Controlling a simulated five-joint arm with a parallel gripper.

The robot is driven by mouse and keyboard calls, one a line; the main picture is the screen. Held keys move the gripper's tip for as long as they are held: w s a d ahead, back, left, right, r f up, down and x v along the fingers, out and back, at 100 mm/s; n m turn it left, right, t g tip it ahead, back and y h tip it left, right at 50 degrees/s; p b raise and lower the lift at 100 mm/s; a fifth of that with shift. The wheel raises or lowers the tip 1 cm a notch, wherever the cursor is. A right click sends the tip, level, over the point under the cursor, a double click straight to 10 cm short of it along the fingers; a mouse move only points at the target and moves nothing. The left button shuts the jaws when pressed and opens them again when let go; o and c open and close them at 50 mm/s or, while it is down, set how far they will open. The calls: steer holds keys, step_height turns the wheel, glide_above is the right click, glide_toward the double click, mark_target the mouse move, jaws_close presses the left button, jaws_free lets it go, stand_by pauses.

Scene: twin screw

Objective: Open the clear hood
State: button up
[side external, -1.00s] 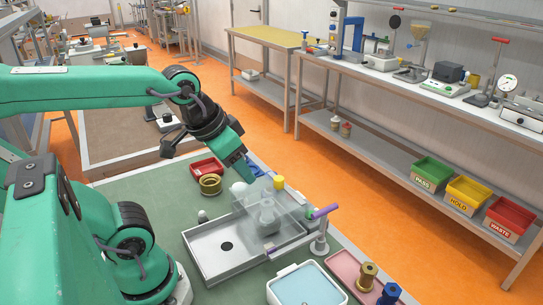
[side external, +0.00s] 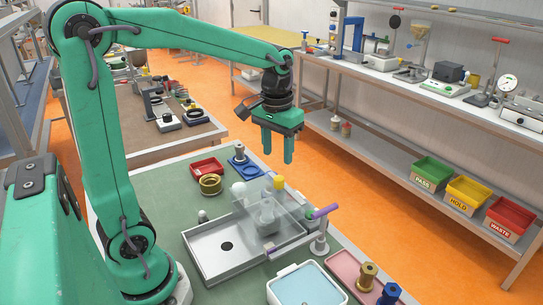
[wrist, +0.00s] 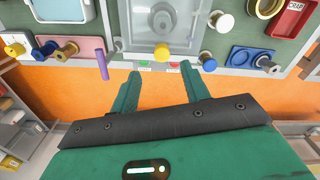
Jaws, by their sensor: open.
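The clear hood (side external: 250,206) is a see-through box over the back right part of a grey metal tray (side external: 209,263), with a pale object inside. It looks shut. A yellow knob (side external: 279,183) shows at its far edge; in the wrist view the knob (wrist: 162,49) sits at the near edge of the hood (wrist: 140,22). My gripper (side external: 278,158) points down with its fingers apart and empty, above the knob's side of the tray. In the wrist view my gripper (wrist: 160,68) has its fingertips either side of the knob's line, not touching it.
A white and blue box (side external: 306,287), brass fitting (side external: 366,277) and pink tray (side external: 345,266) lie nearer. A red bin (side external: 206,167), brass ring (side external: 210,185) and blue holder (side external: 243,167) lie behind left.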

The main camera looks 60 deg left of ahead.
mark_target(279, 178)
steer(key=shift+w+a+f, duration=0.2)
steer(key=shift+w+f, duration=0.1)
steer(key=shift+w, duration=0.1)
steer(key=shift+f, duration=3.9)
jaws_close()
